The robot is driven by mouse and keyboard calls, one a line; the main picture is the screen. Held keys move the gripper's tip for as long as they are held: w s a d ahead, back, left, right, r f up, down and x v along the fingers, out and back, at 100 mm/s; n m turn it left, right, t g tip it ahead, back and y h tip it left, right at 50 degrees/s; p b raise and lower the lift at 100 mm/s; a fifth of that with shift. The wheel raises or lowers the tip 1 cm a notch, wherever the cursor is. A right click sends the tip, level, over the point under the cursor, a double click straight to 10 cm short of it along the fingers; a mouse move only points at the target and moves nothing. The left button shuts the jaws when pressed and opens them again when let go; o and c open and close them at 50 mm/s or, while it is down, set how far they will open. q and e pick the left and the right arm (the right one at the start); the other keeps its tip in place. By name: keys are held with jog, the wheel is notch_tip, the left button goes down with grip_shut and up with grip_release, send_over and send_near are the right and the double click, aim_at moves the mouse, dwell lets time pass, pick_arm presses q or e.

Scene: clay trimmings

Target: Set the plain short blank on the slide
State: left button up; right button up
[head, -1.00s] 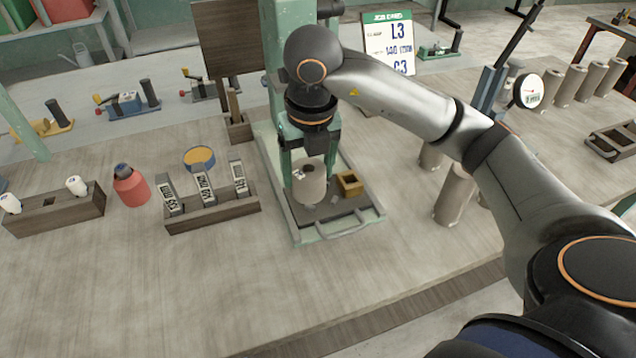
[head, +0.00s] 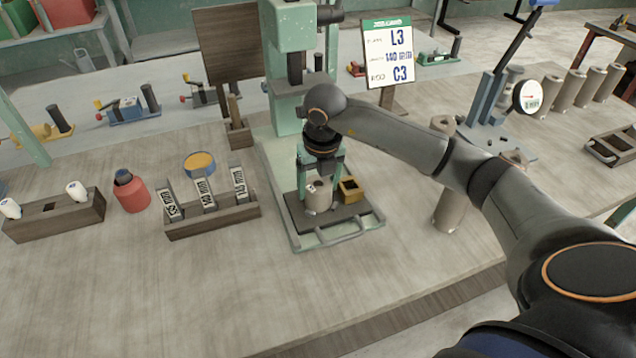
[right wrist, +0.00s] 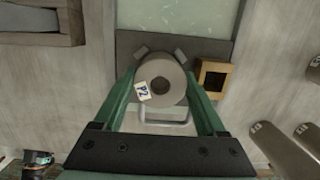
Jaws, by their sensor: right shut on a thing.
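The short blank (head: 319,197) is a grey-beige cylinder with a hole in its top and a small tag; the tag reads P2 in the right wrist view (right wrist: 172,72). My right gripper (head: 320,182) is shut on it, with one green finger on each side. The blank is upright over the dark plate of the slide (head: 350,213), near two small grey stops (right wrist: 180,57). It looks down at the plate, but I cannot tell whether its base touches. My left gripper is not in view.
The green press column (head: 285,110) rises behind. Taller blanks (head: 448,208) and a dial gauge stand (head: 528,95) are to the right. A rack (head: 213,222) of tagged bars sits left; the front table is clear.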

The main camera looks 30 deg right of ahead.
aim_at(321, 190)
jog(key=o, duration=1.6)
jog(key=shift+f, duration=0.1)
jog(key=r, duration=0.4)
jog(key=s+r, duration=0.1)
jog(key=r, duration=0.7)
jog(key=shift+s+a+r, duration=0.1)
jog(key=shift+s+a, duration=0.15)
jog(key=shift+s, duration=0.15)
